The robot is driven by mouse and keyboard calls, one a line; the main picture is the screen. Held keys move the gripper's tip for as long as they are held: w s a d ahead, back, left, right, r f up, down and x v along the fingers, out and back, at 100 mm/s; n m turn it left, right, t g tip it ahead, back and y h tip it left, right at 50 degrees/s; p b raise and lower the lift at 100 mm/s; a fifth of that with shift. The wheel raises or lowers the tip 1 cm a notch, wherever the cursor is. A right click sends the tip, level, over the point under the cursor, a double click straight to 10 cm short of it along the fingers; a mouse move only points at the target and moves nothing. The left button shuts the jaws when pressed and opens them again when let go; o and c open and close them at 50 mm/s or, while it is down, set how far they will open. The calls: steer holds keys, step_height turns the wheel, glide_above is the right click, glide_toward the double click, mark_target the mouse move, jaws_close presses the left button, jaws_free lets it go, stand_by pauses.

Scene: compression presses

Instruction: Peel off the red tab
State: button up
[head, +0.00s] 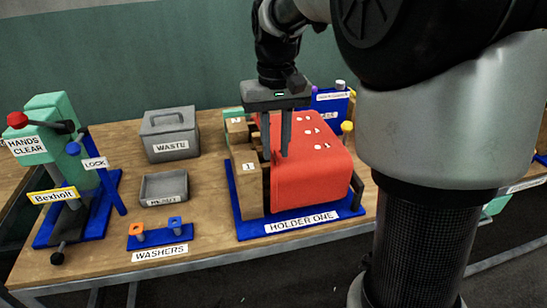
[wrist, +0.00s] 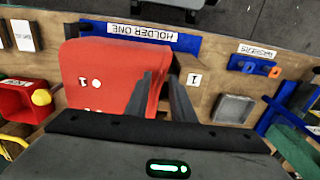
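A large red piece with a rounded top and white marks (head: 318,165) sits in the blue holder labelled HOLDER ONE (head: 250,229). It also shows in the wrist view (wrist: 100,65). No separate small red tab can be made out on it. My gripper (head: 276,152) points down at the left edge of the red piece, beside the brown block marked 1 (head: 247,185). In the wrist view my gripper's fingers (wrist: 160,76) stand apart, with the red edge showing between them. I cannot tell whether they touch it.
A grey WASTE bin (head: 170,133) and a grey tray (head: 163,188) stand left of the holder. The WASHERS stand (head: 160,237) is at the front. A green and blue press with a red knob (head: 17,120) is at far left. Bare table lies between them.

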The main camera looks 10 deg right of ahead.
jaws_close()
steer(key=shift+r, duration=0.25)
steer(key=shift+r+p, duration=2.75)
steer(key=shift+r, duration=0.1)
